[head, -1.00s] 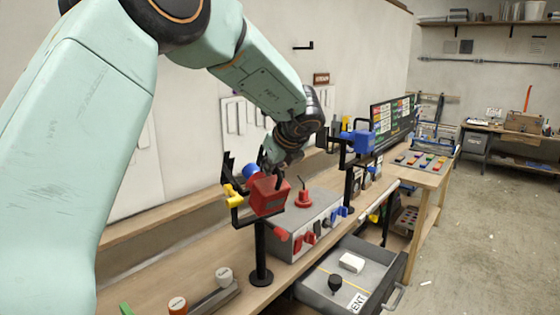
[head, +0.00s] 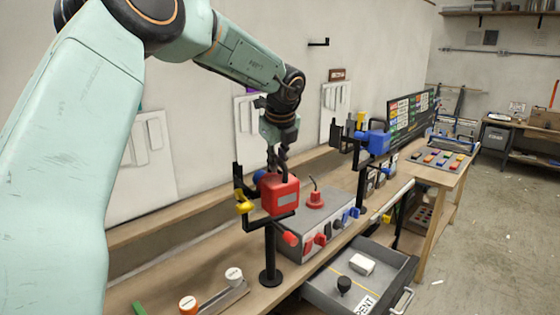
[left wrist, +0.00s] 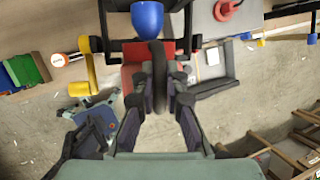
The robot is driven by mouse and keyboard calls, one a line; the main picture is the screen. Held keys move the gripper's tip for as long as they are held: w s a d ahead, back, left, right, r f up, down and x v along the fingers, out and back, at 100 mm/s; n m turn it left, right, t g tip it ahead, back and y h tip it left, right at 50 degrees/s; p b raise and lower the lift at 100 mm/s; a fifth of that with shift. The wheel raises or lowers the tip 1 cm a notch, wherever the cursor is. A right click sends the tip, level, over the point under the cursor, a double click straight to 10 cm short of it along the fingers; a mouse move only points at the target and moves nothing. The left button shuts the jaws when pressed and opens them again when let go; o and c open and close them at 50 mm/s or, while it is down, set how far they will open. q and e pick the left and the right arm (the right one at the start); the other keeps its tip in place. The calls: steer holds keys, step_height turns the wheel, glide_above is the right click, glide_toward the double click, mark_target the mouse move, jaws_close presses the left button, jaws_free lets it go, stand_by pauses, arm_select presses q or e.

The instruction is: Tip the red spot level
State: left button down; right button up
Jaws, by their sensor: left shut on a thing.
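The red spot (head: 279,196) is a red box-shaped lamp held in a black yoke on a black stand (head: 270,250). Its body looks nearly level in the head view. A yellow knob (head: 245,207) is at its left side and a blue knob (head: 259,176) is behind it. My left gripper (head: 277,165) points down from above, shut on the spot's black handle. In the left wrist view the handle (left wrist: 159,70) stands between the fingers, with the red body (left wrist: 133,64) partly hidden behind it. My right gripper is not in view.
A blue spot (head: 377,142) on a similar stand is farther right. A grey box with a red knob (head: 315,197) stands close to the red spot's right. An open drawer (head: 325,287) juts out below the bench.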

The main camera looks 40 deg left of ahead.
arm_select(q)
steer(key=shift+a+r, duration=0.1)
steer(key=shift+a, duration=0.05)
stand_by(0.3)
steer(key=c, duration=1.4)
jaws_free()
steer(key=shift+o, duration=0.2)
steer(key=v, duration=1.2)
steer(key=shift+w+a, duration=0.15)
steer(key=shift+a, duration=0.05)
